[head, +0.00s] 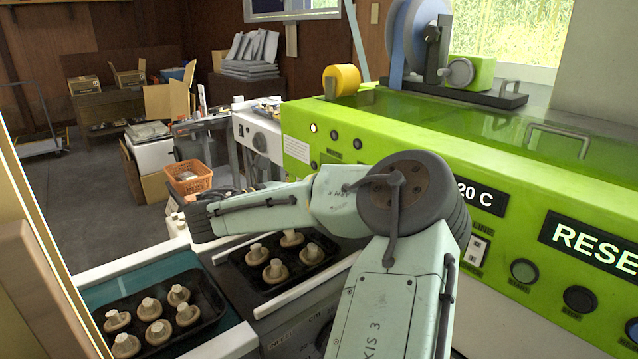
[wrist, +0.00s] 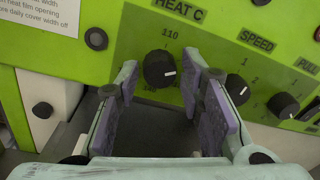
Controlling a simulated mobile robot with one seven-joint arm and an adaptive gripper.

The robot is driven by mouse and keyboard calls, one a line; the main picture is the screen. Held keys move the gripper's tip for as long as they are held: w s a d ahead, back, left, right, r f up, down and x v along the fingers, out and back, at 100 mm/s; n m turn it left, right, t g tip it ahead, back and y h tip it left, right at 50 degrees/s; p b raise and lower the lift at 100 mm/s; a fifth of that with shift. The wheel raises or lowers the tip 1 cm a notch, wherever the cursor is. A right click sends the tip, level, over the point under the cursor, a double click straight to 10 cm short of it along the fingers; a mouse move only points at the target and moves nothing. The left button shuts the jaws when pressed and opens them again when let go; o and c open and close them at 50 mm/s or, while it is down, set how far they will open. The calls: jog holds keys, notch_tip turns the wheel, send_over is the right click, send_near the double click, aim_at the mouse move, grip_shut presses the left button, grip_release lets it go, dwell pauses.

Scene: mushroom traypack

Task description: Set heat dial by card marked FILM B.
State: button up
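The heat dial (wrist: 159,69) is a black round knob under the words HEAT C on the green panel in the wrist view. Its white mark points right and slightly down. The number 110 stands above it; other scale numbers are partly hidden. My gripper (wrist: 162,77) is open, with one purple-padded finger on each side of the dial in the picture. Gaps show between pads and knob; I cannot tell the depth. No FILM B lettering is readable.
The speed dial (wrist: 237,89) lies close to my right finger, with the pull dial (wrist: 283,105) further right. In the head view, mushroom trays (head: 155,319) lie below my arm, and the green machine (head: 400,135) fills the right.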

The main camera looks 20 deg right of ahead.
aim_at(335, 133)
jog(key=shift+o, duration=1)
notch_tip(335, 133, up, 10)
jog(key=shift+r, duration=0.1)
